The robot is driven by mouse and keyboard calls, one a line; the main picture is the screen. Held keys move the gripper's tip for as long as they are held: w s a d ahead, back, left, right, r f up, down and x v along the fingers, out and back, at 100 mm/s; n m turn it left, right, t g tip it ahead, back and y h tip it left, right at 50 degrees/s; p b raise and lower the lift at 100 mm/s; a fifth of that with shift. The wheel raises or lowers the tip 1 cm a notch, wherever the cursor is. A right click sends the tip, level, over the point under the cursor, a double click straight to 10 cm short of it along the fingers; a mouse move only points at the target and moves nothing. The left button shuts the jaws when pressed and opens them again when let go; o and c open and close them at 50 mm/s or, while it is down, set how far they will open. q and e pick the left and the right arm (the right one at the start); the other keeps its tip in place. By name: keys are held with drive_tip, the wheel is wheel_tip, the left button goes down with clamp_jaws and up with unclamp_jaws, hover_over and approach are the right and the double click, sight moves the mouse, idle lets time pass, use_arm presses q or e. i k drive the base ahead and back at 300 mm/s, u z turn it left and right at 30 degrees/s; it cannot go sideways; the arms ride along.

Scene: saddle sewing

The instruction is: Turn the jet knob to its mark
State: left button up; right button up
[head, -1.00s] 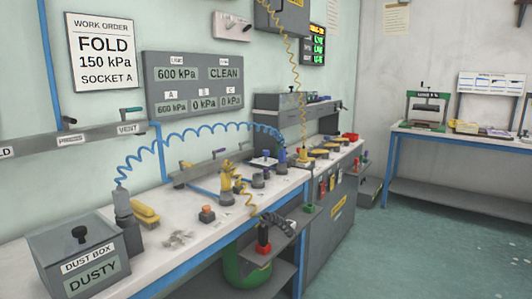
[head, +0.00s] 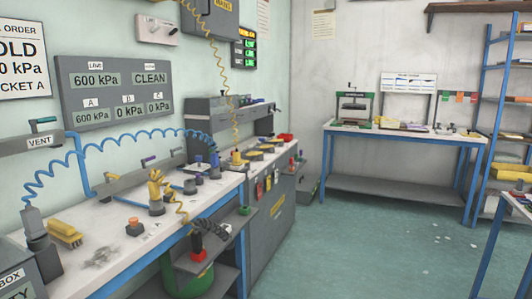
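No knob that I can make out as the jet knob shows; the knobs and fittings here are too small to tell apart. Several small fittings stand on the long workbench (head: 118,252), among them a yellow fitting (head: 156,196) and a block with an orange top (head: 134,228). A grey wall panel (head: 128,90) reads 600 kPa and CLEAN above, with A at 600 kPa and two others at 0 kPa. A white wall box with small knobs (head: 157,30) is above it. Neither of my grippers is in view.
A blue coiled hose (head: 120,134) arches over the workbench. A yellow coiled hose (head: 232,90) hangs beyond it. A blue-legged table (head: 400,136) stands at the back wall, and a blue shelf rack (head: 483,110) at the right.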

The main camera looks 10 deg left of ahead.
sight(198, 158)
drive_tip(key=z, duration=0.25)
drive_tip(key=i, duration=5.15)
drive_tip(key=u, duration=2.15)
